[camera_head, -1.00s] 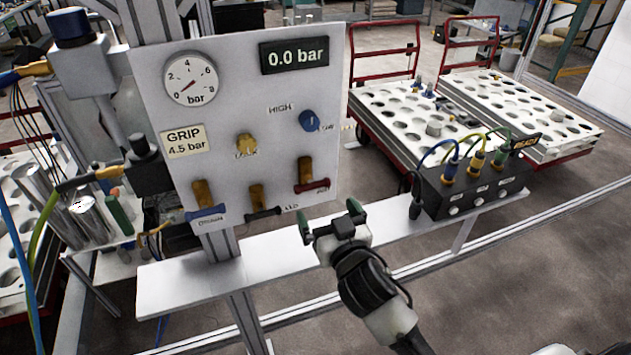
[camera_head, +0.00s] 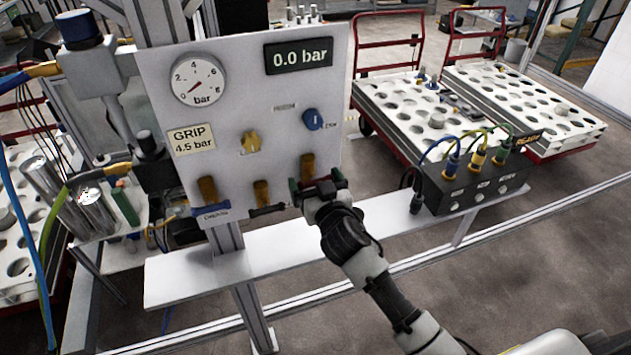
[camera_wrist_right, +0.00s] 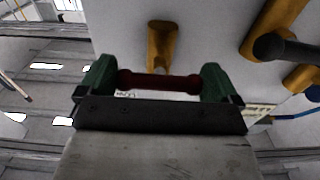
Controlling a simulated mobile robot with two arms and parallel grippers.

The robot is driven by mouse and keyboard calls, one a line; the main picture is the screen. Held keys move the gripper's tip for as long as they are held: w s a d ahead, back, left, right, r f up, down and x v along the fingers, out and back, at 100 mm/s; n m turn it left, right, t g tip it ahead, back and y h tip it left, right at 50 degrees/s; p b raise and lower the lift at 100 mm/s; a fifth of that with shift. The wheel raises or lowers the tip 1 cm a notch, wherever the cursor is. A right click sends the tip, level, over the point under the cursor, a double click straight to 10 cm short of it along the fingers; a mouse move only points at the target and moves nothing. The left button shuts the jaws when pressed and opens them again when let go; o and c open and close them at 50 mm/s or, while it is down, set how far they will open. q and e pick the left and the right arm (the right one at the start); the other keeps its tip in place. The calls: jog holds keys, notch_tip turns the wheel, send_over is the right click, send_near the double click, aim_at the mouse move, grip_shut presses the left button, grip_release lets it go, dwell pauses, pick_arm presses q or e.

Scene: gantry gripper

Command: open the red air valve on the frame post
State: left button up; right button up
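The red valve handle (camera_head: 318,187) is at the lower right of the white panel (camera_head: 240,100), below a brass body (camera_head: 307,166). It lies roughly level. In the right wrist view the red handle (camera_wrist_right: 160,82) lies lengthwise between the green fingers of my right gripper (camera_wrist_right: 158,85). My right gripper (camera_head: 318,186) is open, its fingers spread by the handle's two ends; whether they touch is unclear. It partly hides the handle in the head view. The display (camera_head: 298,56) reads 0.0 bar. My left gripper is not in view.
A black-handled valve (camera_head: 265,209) and a blue-handled valve (camera_head: 211,212) sit left of the red one. A yellow knob (camera_head: 250,142) and a blue knob (camera_head: 313,119) are above. A white shelf (camera_head: 270,255) runs below, with a black connector box (camera_head: 475,188) at right.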

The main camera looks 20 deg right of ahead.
jog(key=shift+c, duration=0.9)
jog(key=shift+n, duration=0.3)
jog(key=n, duration=0.3)
jog(key=shift+r+n, duration=0.1)
jog(key=shift+n, duration=0.2)
jog(key=n+p, duration=0.1)
jog(key=n, duration=0.3)
jog(key=shift+n, duration=0.4)
jog(key=n, duration=0.4)
jog(key=shift+p, duration=0.4)
jog(key=shift+n+p, duration=0.4)
jog(key=shift+n, duration=2)
